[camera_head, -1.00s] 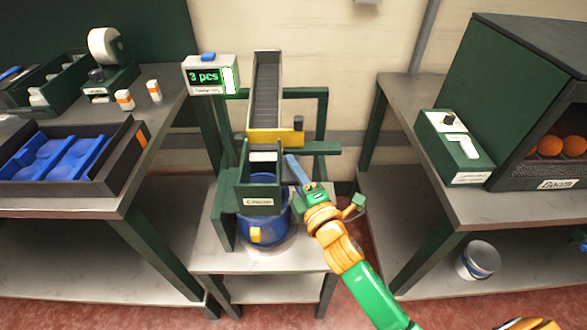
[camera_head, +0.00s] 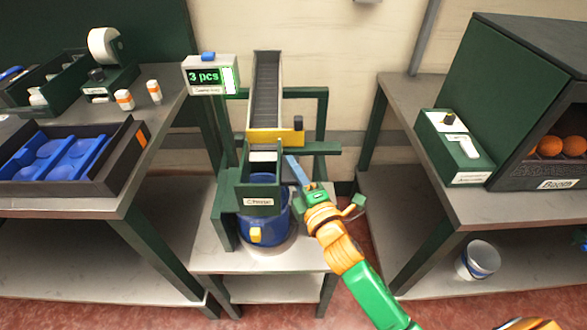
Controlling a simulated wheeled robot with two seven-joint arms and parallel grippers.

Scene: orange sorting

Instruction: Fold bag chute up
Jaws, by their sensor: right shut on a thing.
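The bag chute (camera_head: 257,203) is a green open trough with a white label on its front, at the low end of the grey conveyor ramp (camera_head: 267,90). It hangs over a blue bucket (camera_head: 262,228) with a yellow patch. My right gripper (camera_head: 293,168), with blue fingers, is at the right side of the chute. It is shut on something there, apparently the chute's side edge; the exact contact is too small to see. My left gripper is not in view.
A display box (camera_head: 211,76) reading "3 pcs" stands left of the ramp. A yellow gate (camera_head: 275,137) crosses the ramp's lower end. A blue tray (camera_head: 60,158) is on the left table; a booth with oranges (camera_head: 549,146) is on the right table.

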